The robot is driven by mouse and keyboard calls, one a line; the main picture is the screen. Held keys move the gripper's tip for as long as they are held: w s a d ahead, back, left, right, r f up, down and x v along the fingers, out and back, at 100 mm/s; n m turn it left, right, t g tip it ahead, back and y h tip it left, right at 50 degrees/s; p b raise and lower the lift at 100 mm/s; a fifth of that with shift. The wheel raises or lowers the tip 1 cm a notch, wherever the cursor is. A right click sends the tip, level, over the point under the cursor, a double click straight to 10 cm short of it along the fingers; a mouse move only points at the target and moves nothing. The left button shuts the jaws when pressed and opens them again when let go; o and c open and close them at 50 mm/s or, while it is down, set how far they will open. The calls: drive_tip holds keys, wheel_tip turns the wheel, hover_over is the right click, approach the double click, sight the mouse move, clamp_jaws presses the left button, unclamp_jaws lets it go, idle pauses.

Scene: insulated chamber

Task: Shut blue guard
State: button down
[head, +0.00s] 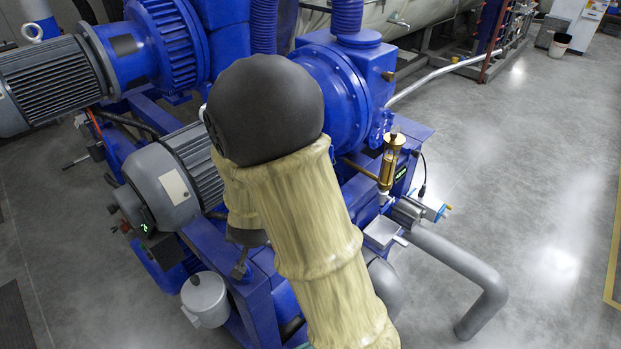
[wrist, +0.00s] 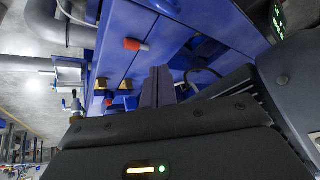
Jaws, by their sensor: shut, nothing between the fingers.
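In the wrist view my gripper (wrist: 158,88) shows as two dark fingers pressed together, with nothing between them. It points at the blue machine frame (wrist: 195,18), and I cannot tell whether it touches it. In the head view my beige-sleeved arm with its black elbow covers the middle of the machine and hides most of the gripper area. Many parts of the machine are blue, including a round blue housing (head: 335,92) behind my elbow. I cannot tell which blue part is the guard, or whether it is open or shut.
A grey motor (head: 165,185) with a green display sits left of my arm. A brass oiler (head: 391,160) and grey pipe (head: 460,262) stand at the right. A red knob (wrist: 133,44) is near the fingers in the wrist view. The floor (head: 540,200) at right is clear.

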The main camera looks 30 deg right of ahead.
drive_tip(key=w+d+m+t+h+p, duration=0.2)
drive_tip(key=w+d+m+h+p, duration=0.15)
drive_tip(key=h, duration=0.35)
drive_tip(key=s+d+r+m+h+p, duration=0.1)
drive_tip(key=s+d+r+m+h, duration=0.1)
drive_tip(key=h, duration=0.5)
wheel_tip(320, 180, up, 2)
drive_tip(key=shift+s+d+m+t+h+p, duration=0.3)
drive_tip(key=shift+s+m, duration=0.25)
drive_tip(key=shift+s, duration=0.5)
drive_tip(key=p+x, duration=0.7)
drive_tip(key=x, duration=0.7)
drive_tip(key=shift+d+f, duration=0.15)
